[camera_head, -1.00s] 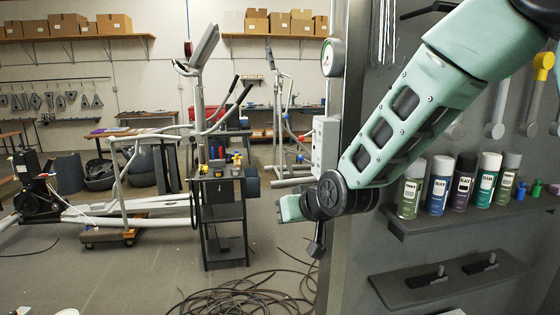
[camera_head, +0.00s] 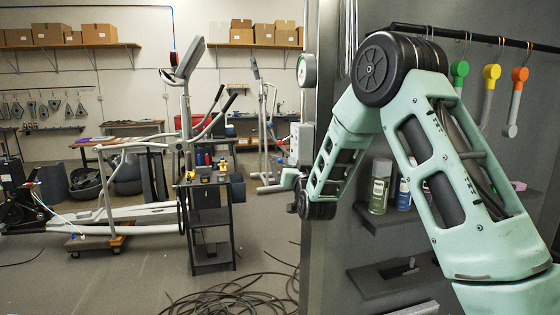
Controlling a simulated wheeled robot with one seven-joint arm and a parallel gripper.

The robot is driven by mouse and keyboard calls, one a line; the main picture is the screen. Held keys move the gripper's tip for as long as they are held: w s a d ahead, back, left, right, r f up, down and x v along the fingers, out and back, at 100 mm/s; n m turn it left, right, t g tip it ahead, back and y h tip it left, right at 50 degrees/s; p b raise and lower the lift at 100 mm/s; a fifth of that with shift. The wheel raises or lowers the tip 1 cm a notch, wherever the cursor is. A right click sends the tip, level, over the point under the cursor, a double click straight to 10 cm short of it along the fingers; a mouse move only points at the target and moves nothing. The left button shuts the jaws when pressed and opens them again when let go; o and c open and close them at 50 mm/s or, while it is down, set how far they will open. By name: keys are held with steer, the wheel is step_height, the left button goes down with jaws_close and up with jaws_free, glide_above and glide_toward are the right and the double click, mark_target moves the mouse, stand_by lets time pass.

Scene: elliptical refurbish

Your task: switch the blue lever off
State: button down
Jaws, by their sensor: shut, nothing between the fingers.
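I see no blue lever; part of the panel behind my arm is hidden. Levers hang from hooks on a black rail at the right: one with a green head (camera_head: 459,73), one with a yellow head (camera_head: 491,76) and one with an orange head (camera_head: 518,78). Their lower parts are grey; the green one's is largely behind my arm. My gripper (camera_head: 291,206) is at the far end of my arm, near the panel's left edge, left of and well apart from these levers. It is small and dark here, shut and empty, with its fingers hard to make out.
Spray cans (camera_head: 380,187) stand on a shelf of the dark panel, partly behind my arm. A lower shelf (camera_head: 372,284) sits below. A light grey box (camera_head: 301,143) and round gauge (camera_head: 307,70) are at the panel's left edge. Cables (camera_head: 235,298) lie on the floor.

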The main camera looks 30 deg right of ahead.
step_height(320, 180, up, 2)
steer(key=r+p, duration=0.1)
steer(key=p, duration=0.5)
glide_above(285, 163)
steer(key=s+a, duration=0.2)
steer(key=s, duration=0.2)
steer(key=f, duration=0.2)
steer(key=w+f+p, duration=0.1)
steer(key=f, duration=0.1)
steer(key=shift+w+a+f+p, duration=0.15)
steer(key=shift+w+f+p, duration=0.05)
steer(key=shift+f+p, duration=0.1)
steer(key=shift+f+b, duration=0.15)
steer(key=shift+b, duration=0.3)
